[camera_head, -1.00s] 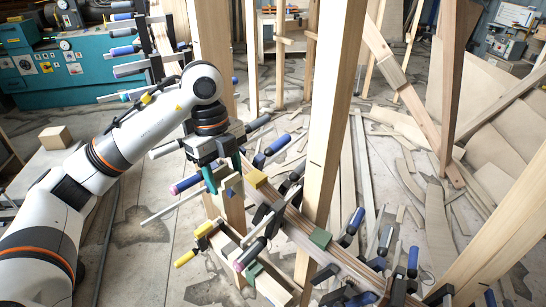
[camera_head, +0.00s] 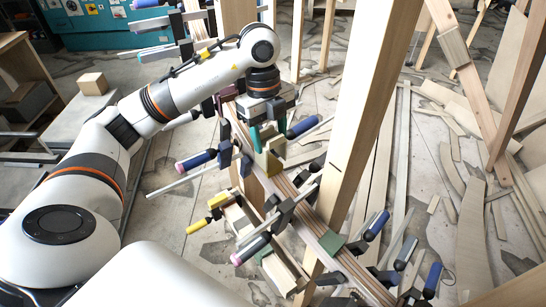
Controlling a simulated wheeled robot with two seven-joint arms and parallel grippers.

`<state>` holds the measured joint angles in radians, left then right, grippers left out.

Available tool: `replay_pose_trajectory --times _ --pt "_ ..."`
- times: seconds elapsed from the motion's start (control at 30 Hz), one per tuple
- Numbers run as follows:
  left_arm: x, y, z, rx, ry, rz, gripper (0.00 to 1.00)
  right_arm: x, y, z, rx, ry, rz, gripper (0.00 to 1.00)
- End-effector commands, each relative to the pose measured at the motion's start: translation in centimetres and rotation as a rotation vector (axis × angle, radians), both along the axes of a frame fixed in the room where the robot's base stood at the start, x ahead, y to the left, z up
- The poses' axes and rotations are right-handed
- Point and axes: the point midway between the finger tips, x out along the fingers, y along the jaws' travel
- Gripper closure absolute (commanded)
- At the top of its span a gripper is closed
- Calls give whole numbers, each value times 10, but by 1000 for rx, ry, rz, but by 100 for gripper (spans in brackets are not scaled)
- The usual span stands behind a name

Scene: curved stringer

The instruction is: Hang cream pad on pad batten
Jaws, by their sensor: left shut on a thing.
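My left gripper (camera_head: 268,138) reaches in from the left with its teal fingers pointing down. It is shut on a small cream-yellow block that I take to be the cream pad (camera_head: 277,146), largely covered by the fingers. A yellowish pad (camera_head: 268,164) sits on the curved laminated strips (camera_head: 308,220) just below the fingertips; I cannot tell whether the held block touches it. A green pad (camera_head: 331,243) lies farther down the strips. I cannot tell for certain which piece is the pad batten. My right gripper is not in view.
Bar clamps with blue handles (camera_head: 376,226) crowd both sides of the strips, close to my gripper. A tall timber post (camera_head: 358,120) stands just right of it. Offcuts (camera_head: 455,180) litter the floor at right. A small wooden block (camera_head: 93,83) rests on a bench at left.

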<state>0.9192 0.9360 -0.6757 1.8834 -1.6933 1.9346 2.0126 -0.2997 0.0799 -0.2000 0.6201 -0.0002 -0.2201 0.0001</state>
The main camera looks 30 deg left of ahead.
Motion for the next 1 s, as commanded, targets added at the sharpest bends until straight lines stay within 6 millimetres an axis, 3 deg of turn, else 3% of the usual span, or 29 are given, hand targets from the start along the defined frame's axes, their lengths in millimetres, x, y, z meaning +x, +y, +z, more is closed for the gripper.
replay_pose_trajectory --times 0.5,0.97,1.0 --pt "-1 0 -63 -1 1 1 70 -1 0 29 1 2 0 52" --pt "0 0 -73 0 -2 0 70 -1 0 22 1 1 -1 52" --pt "0 0 -72 0 -2 0 41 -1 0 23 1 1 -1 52"
